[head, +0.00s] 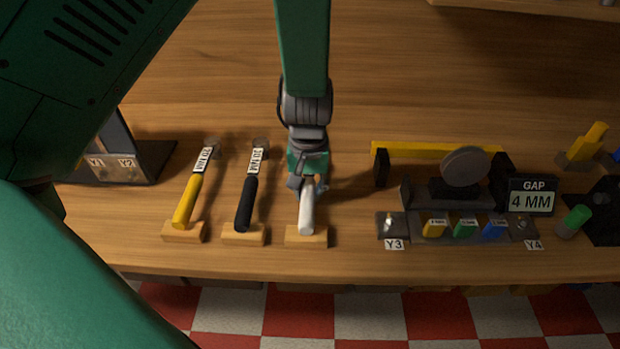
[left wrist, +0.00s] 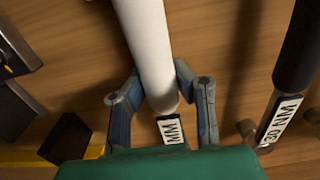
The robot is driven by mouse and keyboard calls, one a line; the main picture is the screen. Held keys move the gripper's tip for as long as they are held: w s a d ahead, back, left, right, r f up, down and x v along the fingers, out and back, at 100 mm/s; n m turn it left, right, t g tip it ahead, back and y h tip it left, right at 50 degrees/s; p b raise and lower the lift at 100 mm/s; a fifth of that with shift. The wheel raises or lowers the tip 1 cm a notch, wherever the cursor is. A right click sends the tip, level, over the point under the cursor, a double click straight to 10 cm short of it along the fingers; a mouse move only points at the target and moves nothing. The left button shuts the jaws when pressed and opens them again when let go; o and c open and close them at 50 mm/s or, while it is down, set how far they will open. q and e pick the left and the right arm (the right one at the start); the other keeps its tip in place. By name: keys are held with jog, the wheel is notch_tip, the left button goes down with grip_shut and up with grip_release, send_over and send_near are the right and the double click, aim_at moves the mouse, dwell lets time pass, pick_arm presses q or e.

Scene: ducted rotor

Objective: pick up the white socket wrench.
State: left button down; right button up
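The white socket wrench (head: 307,212) is the rightmost of three wrenches on the bench, its handle end at a wooden block (head: 306,238). My left gripper (head: 307,183) is over it, pointing down, and hides its head end. In the left wrist view the white handle (left wrist: 150,45) runs between the two fingers of the left gripper (left wrist: 160,85). The fingertips lie close against both sides of the handle and look shut on it. Part of its label (left wrist: 171,130) shows below the fingers. My right gripper is in neither view.
A black-handled wrench (head: 246,203) and a yellow-handled wrench (head: 187,200) lie to the left on their own blocks. To the right stand a yellow-barred fixture (head: 430,148), a row of small coloured pieces (head: 464,228) and a gap sign (head: 532,196). The bench's front edge is close.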

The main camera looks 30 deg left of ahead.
aim_at(312, 212)
pick_arm(q)
jog(key=shift+r, duration=0.15)
jog(key=shift+w+r, duration=0.15)
jog(key=shift+r, duration=0.2)
notch_tip(312, 212, up, 9)
jog(key=shift+r+p, duration=0.1)
jog(key=shift+p, duration=0.7)
jog(key=s+d+f+m, duration=0.1)
jog(key=f+m, duration=0.1)
jog(key=s+d+f+m+b, duration=0.1)
jog(key=s+f+m, duration=0.1)
jog(key=f, duration=0.1)
jog(key=s+d+f+m, duration=0.2)
jog(key=f, duration=0.1)
jog(key=shift+s, duration=0.2)
dwell(0.5)
